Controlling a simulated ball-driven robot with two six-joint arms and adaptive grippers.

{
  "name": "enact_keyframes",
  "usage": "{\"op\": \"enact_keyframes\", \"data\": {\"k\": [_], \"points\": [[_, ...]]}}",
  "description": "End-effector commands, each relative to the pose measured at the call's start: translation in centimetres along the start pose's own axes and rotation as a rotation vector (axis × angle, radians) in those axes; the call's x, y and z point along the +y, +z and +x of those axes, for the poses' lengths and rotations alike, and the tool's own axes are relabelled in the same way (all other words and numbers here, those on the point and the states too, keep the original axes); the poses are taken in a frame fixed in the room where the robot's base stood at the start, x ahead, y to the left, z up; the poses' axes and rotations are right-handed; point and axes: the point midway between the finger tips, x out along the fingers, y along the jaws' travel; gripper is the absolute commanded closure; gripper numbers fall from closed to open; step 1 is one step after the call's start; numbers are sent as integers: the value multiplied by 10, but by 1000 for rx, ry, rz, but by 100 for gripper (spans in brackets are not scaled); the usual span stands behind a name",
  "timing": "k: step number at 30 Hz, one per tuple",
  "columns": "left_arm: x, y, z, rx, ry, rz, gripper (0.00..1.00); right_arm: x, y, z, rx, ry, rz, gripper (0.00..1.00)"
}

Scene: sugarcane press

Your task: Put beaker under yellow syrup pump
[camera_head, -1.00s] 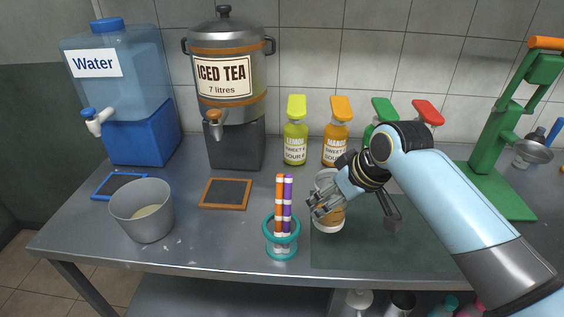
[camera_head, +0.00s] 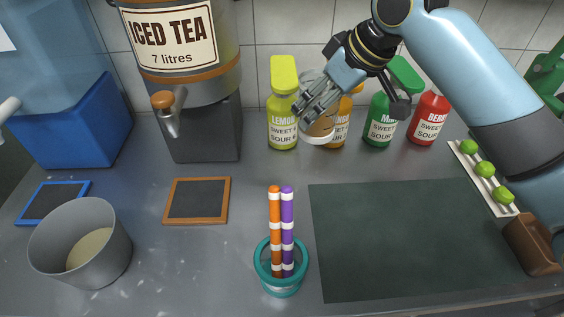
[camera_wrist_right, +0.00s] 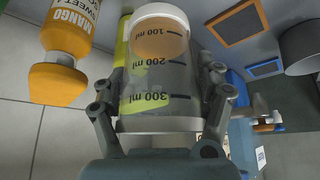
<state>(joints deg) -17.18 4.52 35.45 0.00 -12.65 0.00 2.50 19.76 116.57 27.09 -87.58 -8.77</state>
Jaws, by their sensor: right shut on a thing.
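The yellow syrup pump (camera_head: 283,112) is a lemon bottle with a yellow-green pump head, standing upright at the back of the counter. My right gripper (camera_head: 310,104) is shut around the clear beaker (camera_head: 318,133), which is raised off the counter just in front and to the right of the lemon bottle. In the right wrist view the beaker (camera_wrist_right: 160,80) sits between both fingers, with its ml marks upside down and an amber tint near its base. Part of the lemon bottle shows behind it there. My left gripper is out of view.
Mango (camera_wrist_right: 70,45), mint (camera_head: 379,120) and red (camera_head: 428,120) pump bottles stand to the right. A teal holder (camera_head: 281,283) with orange and purple sticks, a grey pot (camera_head: 50,248) and a framed slate (camera_head: 197,201) are nearer. The dark mat (camera_head: 415,240) is clear.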

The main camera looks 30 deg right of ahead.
Motion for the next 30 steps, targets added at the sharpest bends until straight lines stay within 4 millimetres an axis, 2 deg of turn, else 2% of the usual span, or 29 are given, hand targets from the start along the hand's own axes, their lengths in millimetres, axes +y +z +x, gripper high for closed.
{"op": "enact_keyframes", "data": {"k": [5,12,21,24,30], "points": [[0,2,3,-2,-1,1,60,-1,17,26,-5,-5,4,71],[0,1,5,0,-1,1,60,-1,46,78,-3,-3,2,71],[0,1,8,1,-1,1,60,-1,66,113,-2,-1,1,71],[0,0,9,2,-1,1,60,-1,71,121,-1,-2,1,71],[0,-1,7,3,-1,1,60,0,51,130,2,-1,1,71]]}}
